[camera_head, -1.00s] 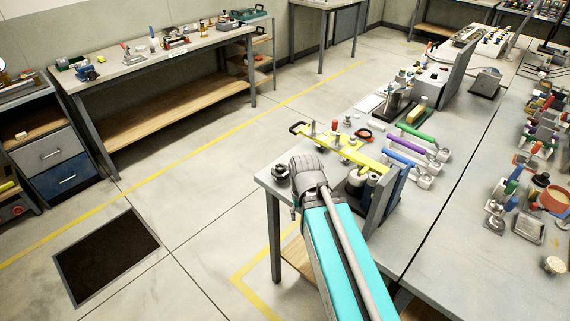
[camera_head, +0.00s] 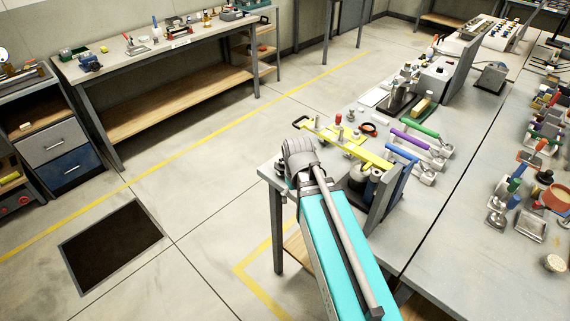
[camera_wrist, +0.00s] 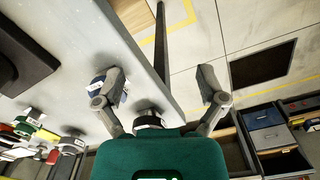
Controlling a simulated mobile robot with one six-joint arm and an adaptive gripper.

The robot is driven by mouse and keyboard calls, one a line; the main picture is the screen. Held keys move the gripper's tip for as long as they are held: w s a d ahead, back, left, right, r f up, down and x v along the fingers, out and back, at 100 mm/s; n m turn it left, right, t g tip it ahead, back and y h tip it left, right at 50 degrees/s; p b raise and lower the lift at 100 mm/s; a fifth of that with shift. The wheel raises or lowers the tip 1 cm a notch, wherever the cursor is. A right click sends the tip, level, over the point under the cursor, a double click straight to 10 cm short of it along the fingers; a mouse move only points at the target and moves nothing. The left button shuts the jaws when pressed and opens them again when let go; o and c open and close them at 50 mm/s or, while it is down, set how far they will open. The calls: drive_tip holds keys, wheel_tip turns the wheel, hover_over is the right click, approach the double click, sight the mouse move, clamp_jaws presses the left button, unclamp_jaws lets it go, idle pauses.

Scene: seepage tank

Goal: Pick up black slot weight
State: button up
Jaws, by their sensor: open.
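My gripper (camera_wrist: 162,82) is open in the wrist view, its two fingers wide apart with nothing held between them. A short dark round piece with a white label (camera_wrist: 148,121), which looks like the black slot weight, stands near the table corner, low between the fingers. Its lower part is hidden by my gripper body. A small blue-and-white piece (camera_wrist: 98,85) is beside the left finger; I cannot tell whether they touch. In the head view my wrist is over the near table corner, and it hides the fingers and most of that spot.
The grey table (camera_head: 478,225) carries a yellow bar (camera_head: 345,143), an upright grey stand (camera_head: 384,205) close right of my wrist, and several colour-handled tools (camera_head: 420,132). Left of the table edge is open floor with a dark floor panel (camera_head: 112,243).

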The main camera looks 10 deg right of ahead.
drive_tip(key=w+r+n+p, duration=0.5)
drive_tip(key=w+r+n, duration=0.1)
drive_tip(key=w, duration=0.3)
drive_tip(key=w+r+n+p, duration=0.6)
drive_tip(key=w+n, duration=0.3)
drive_tip(key=shift+w+d+r, duration=0.15)
wheel_tip(320, 180, down, 9)
drive_tip(key=b, duration=0.8)
drive_tip(key=shift+r, duration=0.15)
drive_tip(key=shift+s+f+b, duration=0.2)
drive_tip(key=shift+f+b, duration=2.4)
drive_tip(key=shift+b, duration=0.1)
clamp_jaws()
